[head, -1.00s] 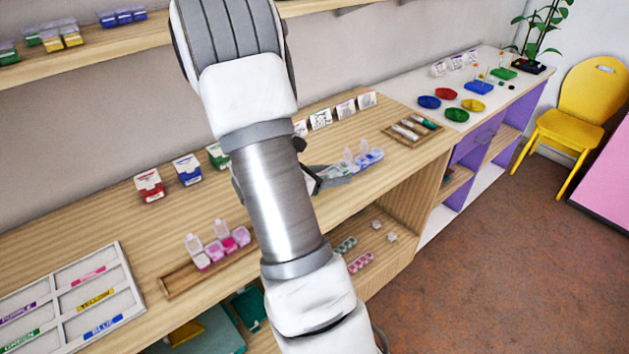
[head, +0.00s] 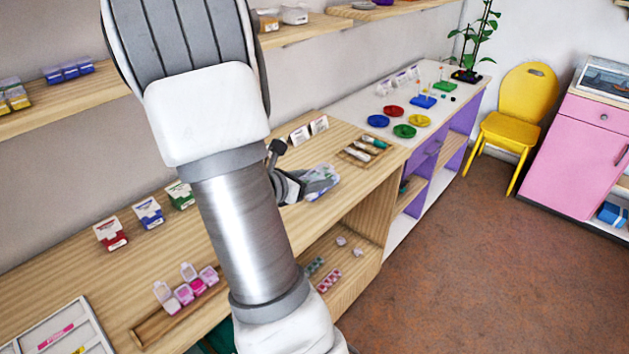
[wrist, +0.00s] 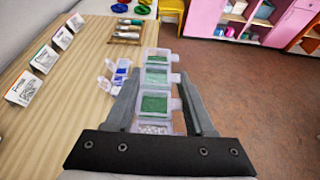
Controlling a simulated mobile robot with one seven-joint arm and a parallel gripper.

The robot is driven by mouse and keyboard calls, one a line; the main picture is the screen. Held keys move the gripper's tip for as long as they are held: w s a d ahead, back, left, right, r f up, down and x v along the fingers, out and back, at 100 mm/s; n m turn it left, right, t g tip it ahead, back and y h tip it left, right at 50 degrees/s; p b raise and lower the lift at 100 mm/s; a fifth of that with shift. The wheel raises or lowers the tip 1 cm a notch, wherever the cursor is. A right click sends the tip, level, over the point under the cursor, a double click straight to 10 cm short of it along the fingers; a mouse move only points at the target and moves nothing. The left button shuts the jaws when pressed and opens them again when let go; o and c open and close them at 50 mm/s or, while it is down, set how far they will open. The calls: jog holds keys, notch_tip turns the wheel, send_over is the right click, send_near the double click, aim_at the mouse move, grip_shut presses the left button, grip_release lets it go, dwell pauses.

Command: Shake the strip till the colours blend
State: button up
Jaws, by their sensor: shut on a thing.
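In the wrist view a clear strip of compartments (wrist: 155,103) is between the fingers of my gripper (wrist: 157,88), which is shut on it. Its compartments show green beads, and the nearest one shows pale, whitish beads. The colours lie in separate compartments. Clear tabs stick out on its right side. I cannot tell whether its lids are fully closed. In the head view my gripper (head: 291,187) is over the right part of the wooden shelf, partly behind my arm. The strip is not clear there.
A strip with blue beads and open lids (wrist: 120,75) stands on the shelf left of the held strip. A pink strip with open lids (head: 187,288) is farther left. White cards (wrist: 44,60) line the back. A wooden tray (head: 352,152) holds tubes. Open floor (head: 450,270) lies right.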

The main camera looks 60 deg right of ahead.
jog(key=shift+r, duration=0.8)
